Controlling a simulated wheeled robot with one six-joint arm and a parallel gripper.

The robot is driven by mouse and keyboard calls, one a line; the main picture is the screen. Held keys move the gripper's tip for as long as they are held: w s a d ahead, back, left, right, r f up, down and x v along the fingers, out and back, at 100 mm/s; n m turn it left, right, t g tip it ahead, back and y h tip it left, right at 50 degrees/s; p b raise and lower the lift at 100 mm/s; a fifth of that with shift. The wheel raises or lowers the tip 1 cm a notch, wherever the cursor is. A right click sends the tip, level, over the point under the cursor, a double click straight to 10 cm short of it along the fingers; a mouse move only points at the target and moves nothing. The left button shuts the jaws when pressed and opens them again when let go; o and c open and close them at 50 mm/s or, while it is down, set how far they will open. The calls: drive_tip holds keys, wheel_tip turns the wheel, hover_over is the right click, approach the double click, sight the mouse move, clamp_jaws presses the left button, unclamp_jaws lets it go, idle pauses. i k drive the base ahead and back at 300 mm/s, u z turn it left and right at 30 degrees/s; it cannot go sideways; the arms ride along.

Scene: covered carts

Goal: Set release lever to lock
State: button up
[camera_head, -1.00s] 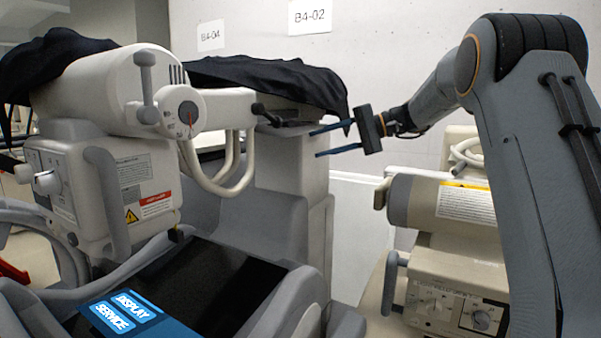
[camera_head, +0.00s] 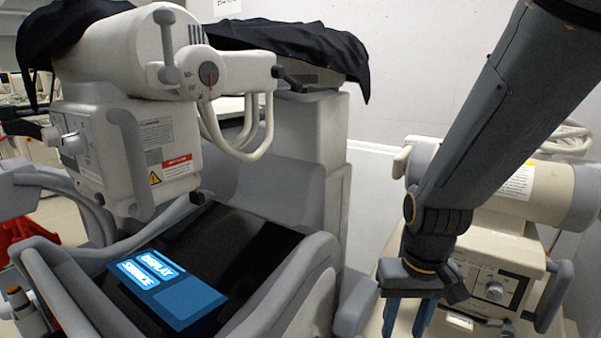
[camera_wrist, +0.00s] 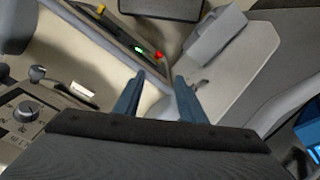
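No part carries a readable "release lever" label. In the wrist view, a small lever with a rounded dark tip (camera_wrist: 37,74) stands beside a control panel. My gripper (camera_head: 405,318) points down in front of the right cart, its blue fingers apart and cut off by the bottom edge. In the wrist view my gripper (camera_wrist: 160,78) is open, with nothing seen between the fingers.
The right cart's panel (camera_head: 490,275) is close by my gripper. The wrist view shows a green light (camera_wrist: 138,49), a red knob (camera_wrist: 158,55) and a grey block (camera_wrist: 215,37).

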sight(277, 71)
drive_tip(key=z, duration=0.95)
drive_tip(key=k, duration=0.6)
drive_tip(key=u, duration=1.35)
